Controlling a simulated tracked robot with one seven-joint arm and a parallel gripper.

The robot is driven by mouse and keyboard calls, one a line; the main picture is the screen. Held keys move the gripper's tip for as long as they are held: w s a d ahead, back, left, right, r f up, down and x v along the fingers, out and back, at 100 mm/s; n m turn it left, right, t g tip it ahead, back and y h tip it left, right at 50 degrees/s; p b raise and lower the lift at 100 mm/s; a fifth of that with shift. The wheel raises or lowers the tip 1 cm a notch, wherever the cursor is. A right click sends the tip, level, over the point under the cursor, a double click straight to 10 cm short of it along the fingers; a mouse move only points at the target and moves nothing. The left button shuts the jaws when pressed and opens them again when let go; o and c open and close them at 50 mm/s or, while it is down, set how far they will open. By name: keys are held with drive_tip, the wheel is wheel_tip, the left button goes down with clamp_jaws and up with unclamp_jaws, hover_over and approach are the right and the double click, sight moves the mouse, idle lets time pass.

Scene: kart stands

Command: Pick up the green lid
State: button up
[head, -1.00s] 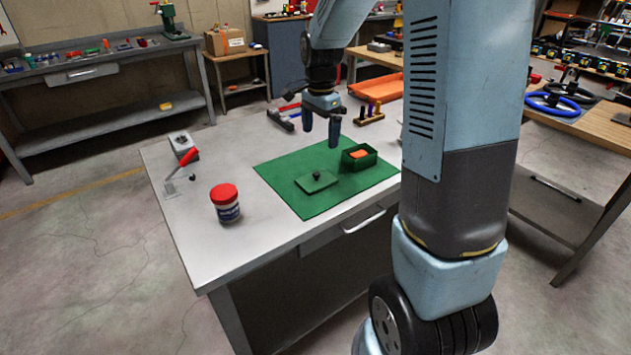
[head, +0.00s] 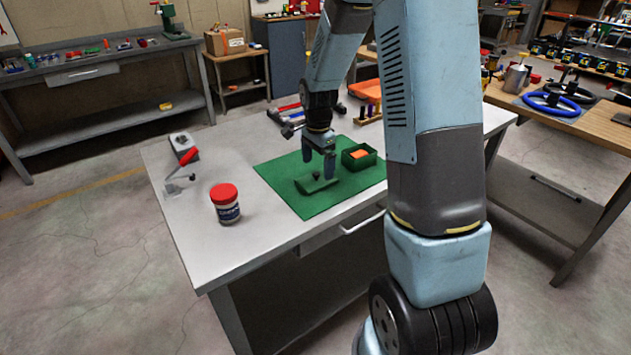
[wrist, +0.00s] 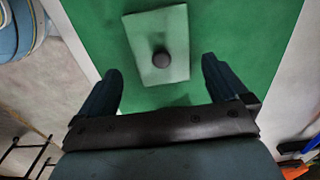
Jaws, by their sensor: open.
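The green lid (head: 315,184) is a flat plate with a dark round knob. It lies on the green mat (head: 285,178) on the workbench. In the wrist view the lid (wrist: 172,28) is ahead of my fingertips, its knob (wrist: 161,58) roughly centred between them. My gripper (head: 319,164) is open and empty, pointing down, just behind and above the lid in the head view. Its two fingers also show spread apart in the wrist view (wrist: 162,80). Part of the lid's far edge is hidden by my gripper in the head view.
A green box (head: 367,157) with an orange thing inside stands right of my gripper on the mat. A red-capped jar (head: 225,204) stands left of the mat. A red-handled device (head: 183,155) is at the bench's left side. A peg rack (head: 368,118) is behind.

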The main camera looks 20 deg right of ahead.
sight(316, 173)
drive_tip(key=shift+a+f, duration=0.2)
drive_tip(key=shift+f, duration=2.05)
drive_tip(key=shift+c, duration=0.4)
drive_tip(key=c, duration=0.8)
